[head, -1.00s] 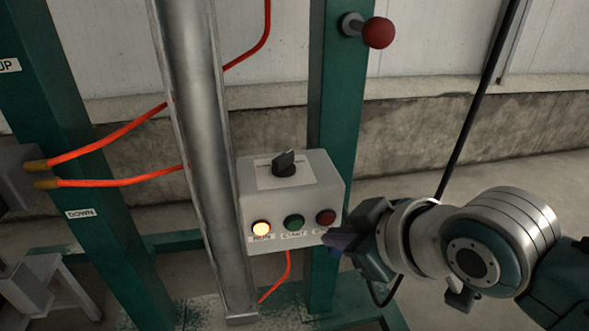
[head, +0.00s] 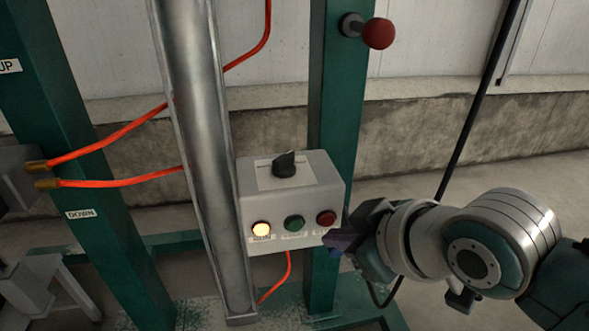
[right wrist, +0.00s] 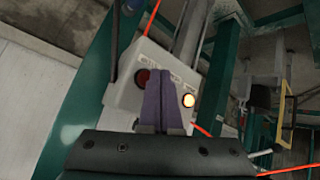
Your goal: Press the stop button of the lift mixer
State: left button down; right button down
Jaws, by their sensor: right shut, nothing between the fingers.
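A grey control box (head: 300,170) is fixed by the green post. It carries a black rotary knob (head: 284,164), a lit run lamp (head: 261,229), a green start button (head: 294,223) and a red stop button (head: 326,218). My right gripper (head: 332,240) is just below and right of the red button, with its fingertips close to the box. In the right wrist view the shut purple fingers (right wrist: 160,102) point at the box face, the red button (right wrist: 142,77) on their left and the lit lamp (right wrist: 188,100) on their right. The fingers hide the green button there. Contact cannot be told. My left gripper is out of view.
A red ball-ended lever (head: 378,33) sticks out from the green post (head: 335,110) above the box. A steel column (head: 195,130) stands left of the box. Orange hoses (head: 110,183) run at the left. Open floor (head: 520,180) lies at the right.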

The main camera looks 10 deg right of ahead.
dwell(0.6)
jog(key=shift+w, duration=0.45)
jog(key=shift+w, duration=0.4)
dwell(0.5)
dwell(0.4)
jog(key=shift+s+p, duration=0.75)
jog(key=shift+s, duration=0.1)
